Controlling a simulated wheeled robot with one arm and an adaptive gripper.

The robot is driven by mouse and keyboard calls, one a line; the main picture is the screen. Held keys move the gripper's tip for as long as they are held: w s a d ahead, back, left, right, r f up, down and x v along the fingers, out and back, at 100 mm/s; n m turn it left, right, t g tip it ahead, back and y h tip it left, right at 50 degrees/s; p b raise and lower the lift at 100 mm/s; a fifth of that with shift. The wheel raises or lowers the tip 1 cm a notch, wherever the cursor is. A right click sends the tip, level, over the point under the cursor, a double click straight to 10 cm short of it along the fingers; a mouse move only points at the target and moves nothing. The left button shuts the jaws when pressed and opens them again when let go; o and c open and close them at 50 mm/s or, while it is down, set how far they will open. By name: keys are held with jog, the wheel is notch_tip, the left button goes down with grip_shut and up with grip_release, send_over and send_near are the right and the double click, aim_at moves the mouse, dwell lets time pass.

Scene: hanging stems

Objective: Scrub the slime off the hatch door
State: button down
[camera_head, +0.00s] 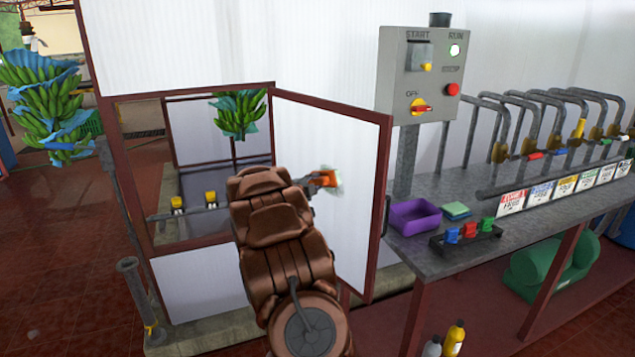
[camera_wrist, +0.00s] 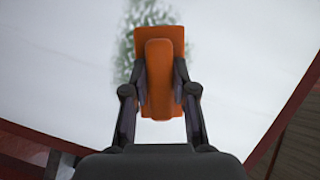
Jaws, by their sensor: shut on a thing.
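The hatch door (camera_head: 325,130) is a white panel in a red-brown frame, swung open to the right of its opening. It fills most of the wrist view (camera_wrist: 250,60). My gripper (camera_wrist: 160,92) is shut on the handle of an orange scrubber (camera_wrist: 160,60), which also shows in the head view (camera_head: 325,178). The scrubber's head is at the door's face; I cannot tell if it touches. A faint green patch of slime (camera_wrist: 124,62) shows around the scrubber's head in the wrist view, partly hidden by it. In the head view my arm hides the door's lower left.
A grey bench (camera_head: 430,260) stands right of the door with a purple tub (camera_head: 415,217), a green-blue sponge or cloth stack (camera_head: 456,210) and a rack of coloured clips. A control box (camera_head: 420,75) stands on a post. Banana bunches (camera_head: 45,105) hang at left.

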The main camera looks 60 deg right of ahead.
jog(key=shift+w+d+r+p, duration=0.1)
jog(key=shift+w+d+p, duration=0.05)
jog(key=shift+w+p, duration=0.3)
jog(key=shift+w+d+r+p, duration=0.1)
jog(key=shift+w+p, duration=0.1)
jog(key=shift+w, duration=0.3)
jog(key=shift+w+d+f+p, duration=0.1)
jog(key=shift+w+d+p, duration=0.15)
jog(key=shift+w, duration=0.2)
jog(key=shift+w+d+p, duration=0.1)
jog(key=shift+w+p, duration=0.25)
jog(key=shift+w, duration=0.1)
jog(key=w+p, duration=0.3)
jog(key=shift+w+d, duration=0.35)
jog(key=shift+w, duration=0.05)
jog(key=shift+s+d+f+b, duration=0.1)
jog(key=shift+s+f+b, duration=0.1)
jog(key=shift+f+b, duration=0.45)
jog(key=shift+s+f+b, duration=0.15)
jog(key=shift+f+b, duration=0.15)
jog(key=shift+b, duration=0.65)
